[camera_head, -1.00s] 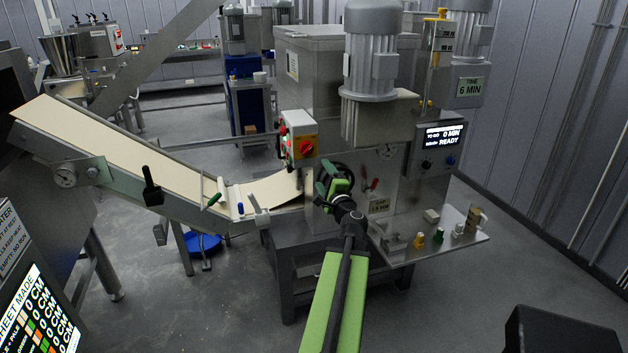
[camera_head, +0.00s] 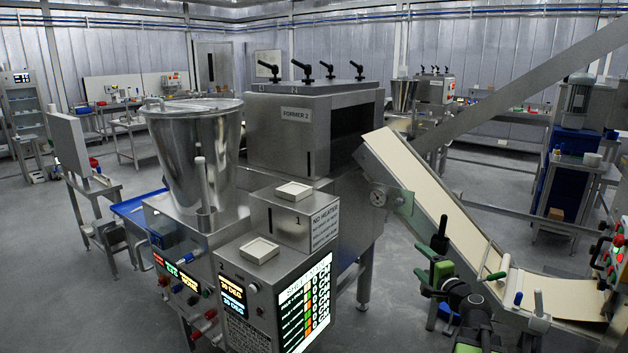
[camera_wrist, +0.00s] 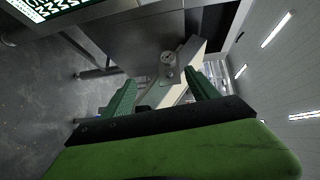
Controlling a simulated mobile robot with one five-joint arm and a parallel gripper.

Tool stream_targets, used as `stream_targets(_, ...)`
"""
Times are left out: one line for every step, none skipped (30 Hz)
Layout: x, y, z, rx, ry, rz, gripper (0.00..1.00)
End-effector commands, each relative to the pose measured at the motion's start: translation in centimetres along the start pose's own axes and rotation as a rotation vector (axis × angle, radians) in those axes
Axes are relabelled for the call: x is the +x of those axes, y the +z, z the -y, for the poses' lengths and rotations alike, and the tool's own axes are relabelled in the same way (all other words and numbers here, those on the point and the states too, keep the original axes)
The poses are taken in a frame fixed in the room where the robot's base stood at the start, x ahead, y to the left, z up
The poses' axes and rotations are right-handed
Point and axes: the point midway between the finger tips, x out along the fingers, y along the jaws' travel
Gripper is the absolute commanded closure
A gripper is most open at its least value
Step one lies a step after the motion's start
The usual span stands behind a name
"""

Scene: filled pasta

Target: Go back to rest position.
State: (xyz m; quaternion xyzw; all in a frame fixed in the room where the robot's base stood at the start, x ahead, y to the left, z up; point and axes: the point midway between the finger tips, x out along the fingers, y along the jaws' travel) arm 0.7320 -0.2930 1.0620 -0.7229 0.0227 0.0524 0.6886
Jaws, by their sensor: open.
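My gripper (camera_head: 436,262) is at the lower right of the head view, in front of the conveyor. In the wrist view its two green fingers (camera_wrist: 162,92) stand apart with nothing between them. Both fingers are clear of the machines as far as I can see. The sloping conveyor with its cream belt (camera_head: 425,184) runs behind the gripper in the head view. It also shows beyond the fingers in the wrist view (camera_wrist: 188,62).
The former machine (camera_head: 310,112) with a steel hopper (camera_head: 193,150) stands at centre left. Its lit display panel (camera_head: 303,305) faces me. A grey floor area (camera_head: 398,270) is open between machine and conveyor. A blue machine (camera_head: 568,180) stands at the back right.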

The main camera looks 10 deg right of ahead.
Motion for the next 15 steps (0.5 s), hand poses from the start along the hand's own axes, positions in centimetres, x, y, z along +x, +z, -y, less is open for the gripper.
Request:
stream_targets(1.5,4.4,-0.2,-0.048,0.028,0.078,0.31)
stream_targets(2.3,6.9,-0.5,-0.081,0.048,0.125,0.31)
stream_targets(3.1,10.4,-1.0,-0.129,0.076,0.190,0.31)
stream_targets(3.5,13.0,-1.5,-0.166,0.097,0.240,0.31)
stream_targets(3.9,15.6,-2.0,-0.205,0.120,0.290,0.31)
stream_targets(4.1,19.0,-2.8,-0.260,0.151,0.358,0.31)
stream_targets(4.2,21.5,-3.5,-0.304,0.176,0.410,0.31)
stream_targets(4.0,24.0,-4.2,-0.350,0.201,0.462,0.31)
stream_targets(3.7,27.1,-5.2,-0.412,0.237,0.531,0.31)
stream_targets(3.4,29.3,-6.1,-0.460,0.265,0.582,0.31)
stream_targets(2.9,31.3,-7.0,-0.510,0.295,0.632,0.31)
stream_targets(2.0,33.8,-8.3,-0.580,0.337,0.699,0.31)
stream_targets(1.2,35.5,-9.3,-0.636,0.373,0.748,0.31)
stream_targets(0.4,37.0,-10.5,-0.695,0.412,0.798,0.31)
stream_targets(-1.0,38.6,-12.1,-0.780,0.472,0.865,0.31)
